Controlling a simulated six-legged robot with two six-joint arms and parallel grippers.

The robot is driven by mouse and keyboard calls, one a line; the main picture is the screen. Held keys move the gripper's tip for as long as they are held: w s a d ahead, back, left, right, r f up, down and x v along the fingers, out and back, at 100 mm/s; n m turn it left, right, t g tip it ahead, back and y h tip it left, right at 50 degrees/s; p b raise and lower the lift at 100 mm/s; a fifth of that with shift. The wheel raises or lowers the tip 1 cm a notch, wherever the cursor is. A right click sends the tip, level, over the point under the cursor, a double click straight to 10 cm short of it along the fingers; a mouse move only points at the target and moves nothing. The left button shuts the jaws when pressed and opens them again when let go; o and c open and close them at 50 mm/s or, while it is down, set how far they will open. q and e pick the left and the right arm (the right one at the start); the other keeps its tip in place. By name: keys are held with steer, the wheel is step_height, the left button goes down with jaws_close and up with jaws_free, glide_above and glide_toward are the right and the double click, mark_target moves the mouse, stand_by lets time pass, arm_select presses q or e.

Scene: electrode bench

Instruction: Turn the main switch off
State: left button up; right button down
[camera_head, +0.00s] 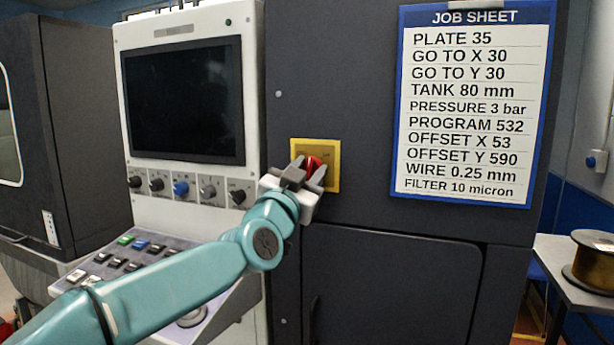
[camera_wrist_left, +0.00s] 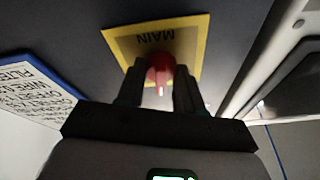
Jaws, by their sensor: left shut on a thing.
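The main switch is a red rotary knob (camera_head: 313,164) on a yellow plate (camera_head: 333,184) fixed to the dark cabinet front. In the left wrist view the yellow plate (camera_wrist_left: 193,36) reads MAIN, upside down, and the red knob (camera_wrist_left: 160,72) has a pale mark on it. My left gripper (camera_head: 308,174) is at the plate, shut on the red knob; in the left wrist view its fingers (camera_wrist_left: 160,88) stand on both sides of the knob. The fingers hide part of the knob, and I cannot tell its exact setting. My right gripper is not in view.
A job sheet (camera_head: 473,100) hangs on the cabinet to the right. A dark screen (camera_head: 185,100) with a row of knobs (camera_head: 181,188) and a sloped button panel (camera_head: 122,262) are at the left. A wire spool (camera_head: 594,262) stands on a table at the far right.

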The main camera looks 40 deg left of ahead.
arm_select(q)
steer(key=n+y, duration=0.1)
steer(key=n, duration=0.1)
steer(key=n+y+p, duration=0.1)
steer(key=n, duration=0.2)
steer(key=n+g+y+p, duration=0.1)
steer(key=n, duration=0.1)
steer(key=shift+d+r+n, duration=0.15)
steer(key=shift+r+n, duration=0.1)
steer(key=shift+n, duration=0.05)
steer(key=n+y+p, duration=0.1)
steer(key=n, duration=0.2)
steer(key=n+g+y+p, duration=0.1)
steer(key=n, duration=0.2)
steer(key=shift+g, duration=0.3)
steer(key=o, duration=1)
steer(key=shift+f, duration=0.1)
steer(key=shift+d, duration=0.1)
